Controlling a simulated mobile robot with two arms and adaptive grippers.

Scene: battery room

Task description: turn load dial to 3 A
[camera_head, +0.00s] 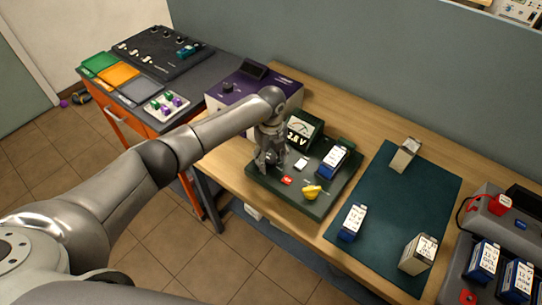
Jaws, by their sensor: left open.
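A green tester box (324,212) sits on the wooden bench, with an analog meter (301,130) at its back. A yellow knob (312,191), a red part (286,180) and a white part (301,164) are on its top. A blue battery (333,160) stands on its right side. My left gripper (265,165) is open, pointing down over the left part of the tester, left of the yellow knob and apart from it. It hides the panel beneath, so a dial there cannot be seen. No dial marking is readable. My right gripper is out of view.
A purple device (243,86) with a black knob stands behind my left arm. A dark green mat (400,205) to the right holds several batteries. Grey-red chargers (451,287) are at the far right. Coloured trays (120,74) lie on the left table.

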